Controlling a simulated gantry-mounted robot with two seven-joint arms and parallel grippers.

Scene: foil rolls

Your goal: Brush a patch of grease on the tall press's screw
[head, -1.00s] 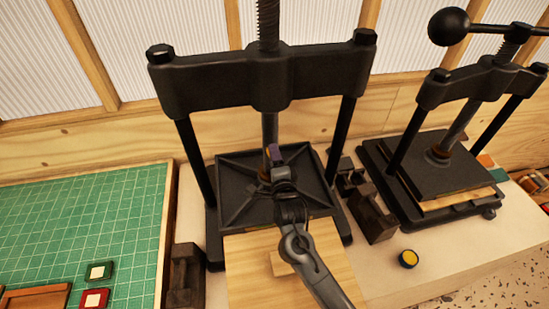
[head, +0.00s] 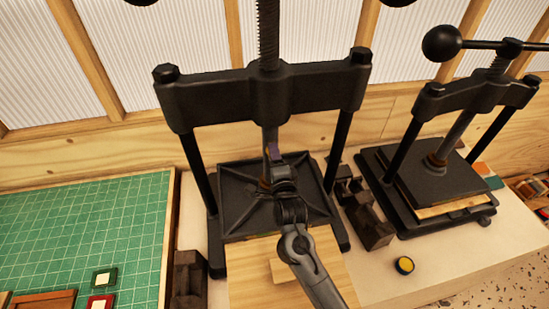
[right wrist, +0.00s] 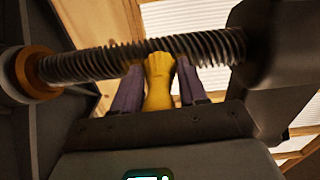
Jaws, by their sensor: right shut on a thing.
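The tall black press (head: 215,100) stands in the middle of the head view. Its threaded screw (head: 268,35) runs down through the crossbeam to the dark platen (head: 235,180). My right gripper (head: 273,154) is in front of the lower screw, under the crossbeam. In the right wrist view the screw (right wrist: 200,47) crosses the picture, with an orange-brown collar (right wrist: 36,72) at its left end. The right gripper's purple fingers (right wrist: 158,72) are shut on a yellow piece (right wrist: 158,88), seemingly the brush. My left gripper is not in view.
A smaller press (head: 470,95) stands at the right. Dark blocks (head: 374,230) lie between the presses. A small round tin with a yellow top (head: 404,265) sits on the pale bench. A green cutting mat (head: 90,230) lies at the left, and a wooden board (head: 245,275) in front.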

